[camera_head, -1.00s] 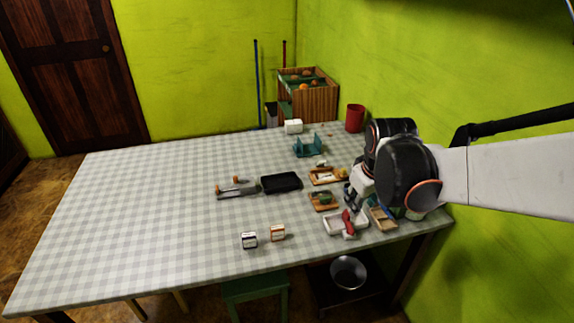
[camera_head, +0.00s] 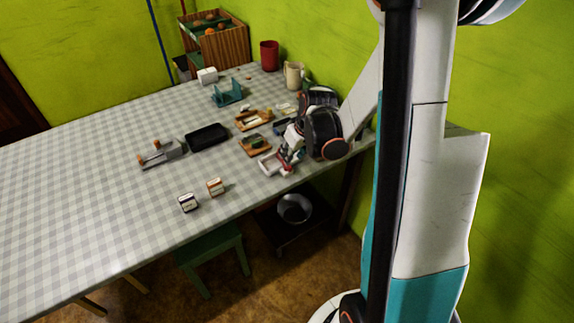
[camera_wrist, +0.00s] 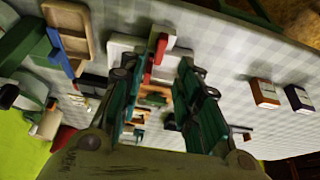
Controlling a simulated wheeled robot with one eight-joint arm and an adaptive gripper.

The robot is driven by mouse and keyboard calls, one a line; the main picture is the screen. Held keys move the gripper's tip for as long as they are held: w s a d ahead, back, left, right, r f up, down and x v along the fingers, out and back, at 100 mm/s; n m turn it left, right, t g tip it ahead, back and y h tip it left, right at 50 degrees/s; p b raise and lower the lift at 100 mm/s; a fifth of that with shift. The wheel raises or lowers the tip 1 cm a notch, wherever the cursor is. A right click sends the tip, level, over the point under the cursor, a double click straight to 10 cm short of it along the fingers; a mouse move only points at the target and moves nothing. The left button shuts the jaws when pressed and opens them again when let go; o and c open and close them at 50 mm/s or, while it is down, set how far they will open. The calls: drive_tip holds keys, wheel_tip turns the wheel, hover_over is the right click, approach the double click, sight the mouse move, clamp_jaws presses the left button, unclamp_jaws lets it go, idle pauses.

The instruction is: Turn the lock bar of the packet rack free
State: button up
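A white tray-like fixture (camera_head: 266,168) with a red bar lies near the table's right front edge. I take this to be the packet rack with its lock bar, but cannot be sure. In the wrist view the white fixture (camera_wrist: 120,44) and red bar (camera_wrist: 149,70) show beyond and between my fingers. My gripper (camera_wrist: 158,78) is open, its two green fingers apart on either side of the bar in the picture. I cannot tell whether they touch it. In the head view my gripper (camera_head: 286,160) is at the fixture and hides part of it.
Wooden trays (camera_head: 256,145) lie just behind the fixture. Two small boxes, one orange-edged (camera_head: 215,187) and one dark-edged (camera_head: 188,203), stand to the left. A black tray (camera_head: 207,137) and a teal holder (camera_head: 228,93) are farther back. The left of the table is clear.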

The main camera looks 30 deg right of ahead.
drive_tip(key=b+x, duration=0.2)
drive_tip(key=x, duration=0.4)
drive_tip(key=shift+w+f, duration=0.15)
drive_tip(key=shift+f, duration=0.25)
clamp_jaws()
